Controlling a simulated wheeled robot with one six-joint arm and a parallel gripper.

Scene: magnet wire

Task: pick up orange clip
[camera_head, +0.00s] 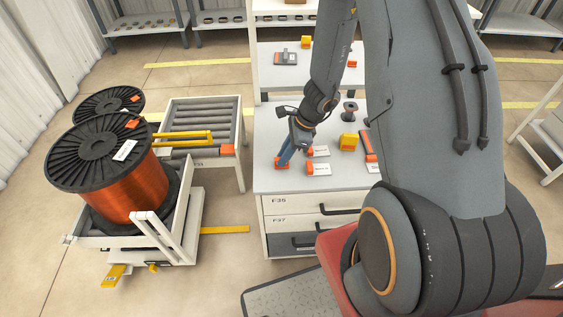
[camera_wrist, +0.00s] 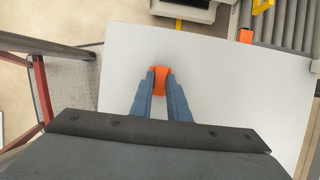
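The orange clip (camera_wrist: 160,74) lies on the light worktop in the wrist view, at the tips of my two blue fingers. In the head view the clip (camera_head: 281,163) is near the worktop's left edge. My gripper (camera_wrist: 159,82) points down at it, with one finger on each side and orange filling the gap. The gripper also shows in the head view (camera_head: 284,158). I cannot tell whether the fingers press on the clip or only stand beside it. The fingers hide part of its sides.
More orange pieces with white labels (camera_head: 318,168) lie to the right on the worktop (camera_head: 335,183), with a yellow block (camera_head: 348,142) and a small dark spool (camera_head: 350,110). A roller conveyor (camera_head: 200,115) and a large copper wire spool (camera_head: 130,185) stand to the left.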

